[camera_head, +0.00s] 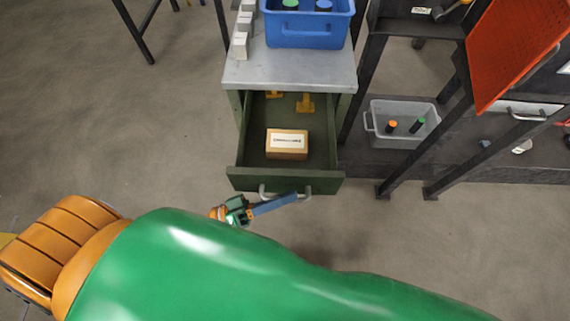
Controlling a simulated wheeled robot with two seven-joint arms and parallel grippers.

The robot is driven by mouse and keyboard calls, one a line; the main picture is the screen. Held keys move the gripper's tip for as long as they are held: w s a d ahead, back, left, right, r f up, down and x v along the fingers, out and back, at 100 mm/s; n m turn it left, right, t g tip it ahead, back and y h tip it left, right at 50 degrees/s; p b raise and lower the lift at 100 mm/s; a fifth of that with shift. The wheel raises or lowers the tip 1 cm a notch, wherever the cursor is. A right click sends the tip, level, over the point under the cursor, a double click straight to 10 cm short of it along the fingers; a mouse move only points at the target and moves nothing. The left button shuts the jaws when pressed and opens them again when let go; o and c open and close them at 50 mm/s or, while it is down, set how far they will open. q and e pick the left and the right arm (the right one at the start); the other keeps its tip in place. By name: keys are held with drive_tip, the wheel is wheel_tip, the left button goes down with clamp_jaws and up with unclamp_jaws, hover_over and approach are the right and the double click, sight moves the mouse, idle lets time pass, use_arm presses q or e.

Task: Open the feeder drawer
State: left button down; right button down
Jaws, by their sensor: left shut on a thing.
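The feeder drawer (318,160) is dark green and stands pulled out of its cabinet under a grey top. Its grey bar handle (306,190) is on the front face. My left gripper (284,201) is at the handle and shut on it; its fingers cover part of the bar. Inside the drawer are a small cardboard box (287,144) with a white label and yellow pieces (305,103) near the back. My right gripper is not in view.
A blue bin (308,32) and several pale blocks (241,40) stand on the grey cabinet top (290,72). At right, a clear bin (382,137) with bottles sits on a low dark shelf (365,165) by an orange panel (515,45). Floor left of the cabinet is clear.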

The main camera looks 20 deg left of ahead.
use_arm(q)
drive_tip(key=shift+s+d+p, duration=0.1)
drive_tip(key=shift+s+d, duration=0.1)
drive_tip(key=shift+s, duration=0.5)
drive_tip(key=shift+s+d+p, duration=0.15)
drive_tip(key=shift+s+d, duration=0.05)
drive_tip(key=shift+s, duration=0.55)
drive_tip(key=shift+s+d+p, duration=0.1)
drive_tip(key=shift+s+d, duration=0.1)
drive_tip(key=shift+s, duration=0.5)
drive_tip(key=c, duration=1.2)
unclamp_jaws()
drive_tip(key=shift+o, duration=0.2)
drive_tip(key=b+v, duration=0.2)
drive_tip(key=v, duration=0.5)
